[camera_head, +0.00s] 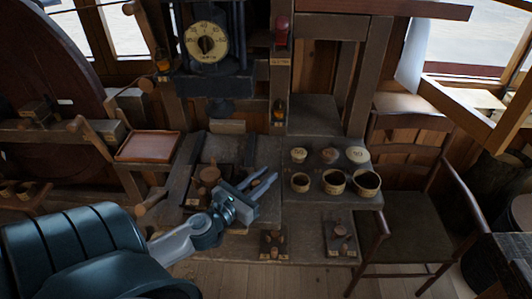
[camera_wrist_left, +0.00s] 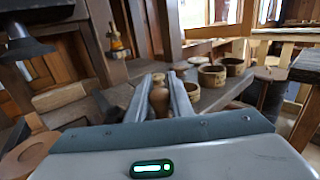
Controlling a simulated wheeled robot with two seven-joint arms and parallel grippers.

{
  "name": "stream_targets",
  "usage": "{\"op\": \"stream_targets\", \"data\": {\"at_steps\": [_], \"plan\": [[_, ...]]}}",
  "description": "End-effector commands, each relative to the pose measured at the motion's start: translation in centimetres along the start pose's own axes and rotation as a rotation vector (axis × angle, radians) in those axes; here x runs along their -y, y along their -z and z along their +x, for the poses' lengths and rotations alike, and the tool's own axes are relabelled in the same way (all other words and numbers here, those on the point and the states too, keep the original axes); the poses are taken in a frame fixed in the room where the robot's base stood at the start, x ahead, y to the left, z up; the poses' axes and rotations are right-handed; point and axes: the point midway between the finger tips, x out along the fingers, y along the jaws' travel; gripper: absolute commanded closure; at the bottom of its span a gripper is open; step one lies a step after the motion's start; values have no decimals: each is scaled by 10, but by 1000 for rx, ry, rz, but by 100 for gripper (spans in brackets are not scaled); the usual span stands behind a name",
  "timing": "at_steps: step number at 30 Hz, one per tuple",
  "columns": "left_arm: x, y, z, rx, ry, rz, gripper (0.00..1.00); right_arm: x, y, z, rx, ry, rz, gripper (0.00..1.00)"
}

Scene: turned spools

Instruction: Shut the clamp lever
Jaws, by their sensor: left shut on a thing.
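My left gripper (camera_head: 266,180) reaches over the middle of the wooden bench. Its two fingers point up and to the right. In the left wrist view, the fingers (camera_wrist_left: 158,84) close on both sides of a brown turned wooden knob (camera_wrist_left: 159,101), which stands upright between them. The knob looks like the handle of the clamp lever, but its lower end is hidden behind the gripper body. In the head view the knob cannot be made out between the fingers. My right gripper is in neither view.
Three round wooden cups (camera_head: 334,182) stand right of the gripper, with lidded pieces (camera_head: 330,155) behind them. A dial (camera_head: 207,43) hangs at the back. A reddish tray (camera_head: 148,147) lies at left. A chair (camera_head: 415,192) stands at right. Pegged blocks (camera_head: 273,243) sit at the front.

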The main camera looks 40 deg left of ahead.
Motion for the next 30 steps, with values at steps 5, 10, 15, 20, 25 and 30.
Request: {"op": "stream_targets", "data": {"at_steps": [5,10,15,20,25,30], "plan": [[-3,-1,0,1,-8,3,100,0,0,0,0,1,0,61],[-4,-1,1,1,-9,4,100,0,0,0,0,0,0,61],[-4,-1,1,1,-9,4,100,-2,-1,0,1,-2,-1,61],[-4,-1,1,2,-10,5,100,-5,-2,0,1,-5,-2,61],[-4,-1,1,2,-10,5,100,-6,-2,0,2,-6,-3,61],[-4,-2,1,2,-10,6,100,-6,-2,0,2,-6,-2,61]]}}
